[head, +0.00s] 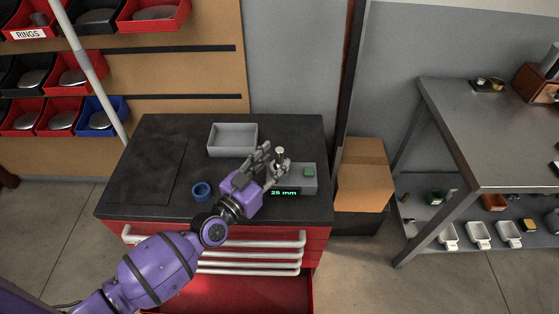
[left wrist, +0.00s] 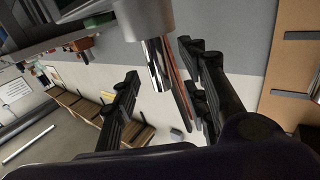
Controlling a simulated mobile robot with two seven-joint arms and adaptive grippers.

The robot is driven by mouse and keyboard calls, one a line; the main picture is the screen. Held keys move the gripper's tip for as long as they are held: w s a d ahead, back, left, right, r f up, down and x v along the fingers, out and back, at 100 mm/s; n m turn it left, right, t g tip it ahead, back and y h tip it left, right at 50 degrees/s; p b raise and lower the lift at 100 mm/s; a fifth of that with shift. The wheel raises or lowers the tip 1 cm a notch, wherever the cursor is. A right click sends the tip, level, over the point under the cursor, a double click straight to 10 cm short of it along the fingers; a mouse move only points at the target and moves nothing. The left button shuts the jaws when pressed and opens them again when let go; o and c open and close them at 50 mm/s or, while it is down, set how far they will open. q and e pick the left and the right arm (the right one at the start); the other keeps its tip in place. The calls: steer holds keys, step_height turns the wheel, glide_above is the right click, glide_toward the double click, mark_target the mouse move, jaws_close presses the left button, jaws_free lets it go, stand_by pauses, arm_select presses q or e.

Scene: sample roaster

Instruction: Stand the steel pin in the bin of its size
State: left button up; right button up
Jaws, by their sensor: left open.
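The steel pin (head: 280,153) stands upright at the grey gauge (head: 294,179), whose green display reads 25 mm. My left gripper (head: 268,161) is open just left of the pin in the head view, and its fingers partly cover the gauge. In the left wrist view a shiny steel cylinder (left wrist: 158,65) shows between the spread fingers (left wrist: 165,90), below a wider grey cylinder (left wrist: 146,18); I cannot tell whether a finger touches it. Red, black and blue bins (head: 101,128) hang on the wall rack; one is labelled RINGS. My right gripper is not in view.
A red drawer (head: 240,297) stands open below. A cardboard box (head: 362,176) and a steel table (head: 490,130) are at right. The bench's left side is clear.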

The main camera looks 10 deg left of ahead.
mark_target(277, 158)
arm_select(q)
steer(key=shift+x, duration=1.6)
steer(key=shift+f, duration=0.1)
steer(key=shift+c, duration=0.3)
jaws_close()
